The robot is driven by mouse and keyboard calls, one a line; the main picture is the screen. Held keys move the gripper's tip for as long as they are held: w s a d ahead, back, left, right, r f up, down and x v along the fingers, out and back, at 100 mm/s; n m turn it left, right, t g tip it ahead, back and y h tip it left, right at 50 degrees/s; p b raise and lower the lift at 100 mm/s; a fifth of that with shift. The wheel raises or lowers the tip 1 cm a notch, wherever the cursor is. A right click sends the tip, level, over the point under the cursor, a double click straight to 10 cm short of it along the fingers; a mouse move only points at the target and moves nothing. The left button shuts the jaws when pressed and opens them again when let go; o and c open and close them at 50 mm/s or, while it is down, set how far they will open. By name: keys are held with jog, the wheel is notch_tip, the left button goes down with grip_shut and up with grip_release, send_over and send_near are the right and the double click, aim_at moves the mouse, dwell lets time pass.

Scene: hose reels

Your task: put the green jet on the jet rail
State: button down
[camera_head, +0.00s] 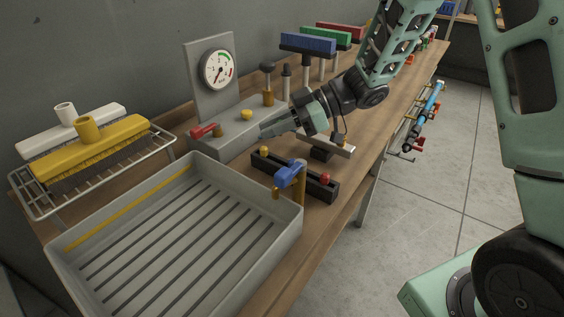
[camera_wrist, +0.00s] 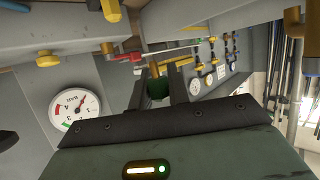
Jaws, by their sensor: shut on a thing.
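My gripper (camera_head: 268,130) reaches over the workbench from the upper right, its tip beside the grey gauge console. In the wrist view its two dark fingers (camera_wrist: 157,88) are shut on the green jet (camera_wrist: 157,90), a small dark green rounded piece between them. In the head view I cannot make out the jet apart from the green gripper. A black rail (camera_head: 318,187), which looks like the jet rail, lies on the bench in front of and below the gripper. It bears a yellow jet (camera_head: 263,151) and a red jet (camera_head: 325,177) near its ends.
A blue-topped brass fitting (camera_head: 288,172) stands up at the black rail. A grey slatted tray (camera_head: 70,245) fills the near left. The gauge (camera_head: 217,69), a red lever (camera_head: 205,131) and a yellow knob (camera_head: 246,114) are close to the gripper. Brushes stand behind.

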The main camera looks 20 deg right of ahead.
aim_at(275, 164)
jog(key=shift+f, duration=3.6)
jog(key=shift+f, duration=0.1)
jog(key=shift+f+b, duration=0.4)
jog(key=shift+f, duration=0.15)
jog(key=c, duration=1.6)
grip_release()
jog(key=shift+s, duration=0.1)
